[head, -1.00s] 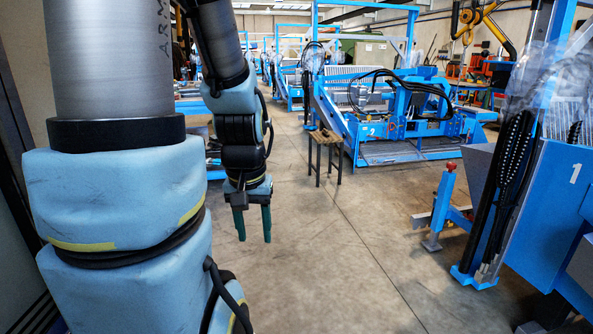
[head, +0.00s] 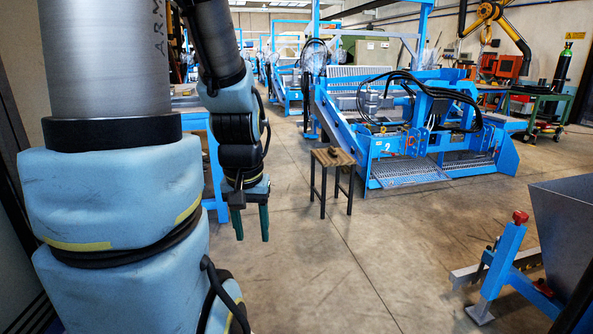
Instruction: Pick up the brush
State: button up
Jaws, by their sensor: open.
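My gripper (head: 251,223) hangs in the left middle of the head view, its two green fingers pointing down and apart. It is open with nothing between the fingers. A small stool (head: 331,158) with a wooden top and dark legs stands on the floor ahead, to the right of my gripper and farther off. A small dark brown object (head: 333,151) lies on its top; it may be the brush, but it is too small to tell. My gripper is well apart from it.
A large blue machine (head: 415,140) stands just behind the stool. A blue frame with a red knob (head: 520,217) and a grey hopper (head: 570,225) are at the right. A blue workbench (head: 215,165) stands behind my arm. The concrete floor (head: 340,275) in front of the stool is clear.

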aim_at(332, 151)
jog(key=i, duration=4.1)
jog(key=i+j+z, duration=0.15)
jog(key=i+z, duration=0.3)
jog(key=i, duration=0.15)
